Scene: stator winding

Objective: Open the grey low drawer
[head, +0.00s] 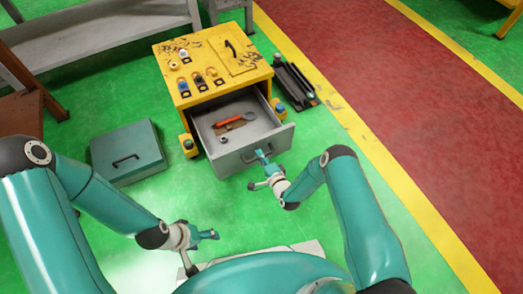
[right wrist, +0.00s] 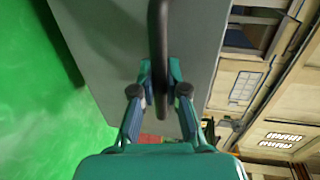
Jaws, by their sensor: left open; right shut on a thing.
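The grey low drawer (head: 225,158) stands pulled out of the yellow cabinet (head: 218,102), with its inside showing. An orange-red tool (head: 236,119) and a small brown piece lie in it. My right gripper (head: 263,155) is at the drawer's front. In the right wrist view, its two fingers (right wrist: 160,88) are shut on the dark drawer handle (right wrist: 157,40), in front of the grey drawer face (right wrist: 110,40). My left gripper (head: 208,235) is open and empty, low over the green floor, well apart from the drawer.
A grey-teal case (head: 126,155) with a dark handle lies on the floor left of the cabinet. A dark tray with tools (head: 295,88) is right of the cabinet. Small coloured items (head: 199,85) sit on the cabinet top. Green floor (head: 100,115) is clear between the case and the bench.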

